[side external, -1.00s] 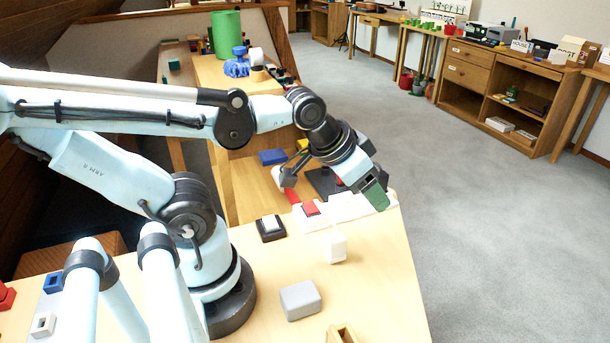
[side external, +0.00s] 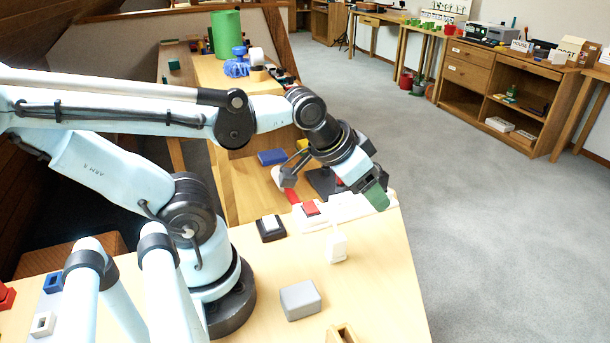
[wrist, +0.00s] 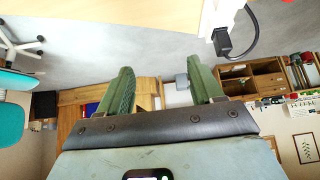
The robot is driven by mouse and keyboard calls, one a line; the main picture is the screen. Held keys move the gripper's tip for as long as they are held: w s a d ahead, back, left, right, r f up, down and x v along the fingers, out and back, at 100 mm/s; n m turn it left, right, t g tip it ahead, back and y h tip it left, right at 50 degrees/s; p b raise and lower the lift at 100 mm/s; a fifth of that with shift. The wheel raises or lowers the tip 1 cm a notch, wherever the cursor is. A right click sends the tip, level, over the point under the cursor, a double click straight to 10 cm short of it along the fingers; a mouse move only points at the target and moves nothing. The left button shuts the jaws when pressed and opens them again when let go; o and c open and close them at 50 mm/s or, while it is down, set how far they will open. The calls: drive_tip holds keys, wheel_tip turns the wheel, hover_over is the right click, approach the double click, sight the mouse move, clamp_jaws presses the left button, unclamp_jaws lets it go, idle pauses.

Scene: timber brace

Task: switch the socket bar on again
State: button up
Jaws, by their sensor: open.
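The white socket bar (side external: 345,208) lies along the far edge of the table, partly hidden behind my gripper. A red rocker switch (side external: 311,208) sits at its left end; I cannot tell which way it is tipped. My gripper (side external: 376,196) is above the bar's right part, to the right of the red switch, with green fingertips pointing down and right. In the wrist view my gripper (wrist: 160,75) shows two green fingers spread apart with nothing between them. A white piece (wrist: 228,10), perhaps the bar's end, shows at the top of the wrist view.
A black-framed switch box (side external: 270,228), a white plug-like block (side external: 336,246) and a grey box (side external: 300,300) stand on the near table. A black plug with a cable (wrist: 222,42) hangs by the table edge. Open floor lies to the right.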

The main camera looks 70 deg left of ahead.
clamp_jaws()
idle(1.6)
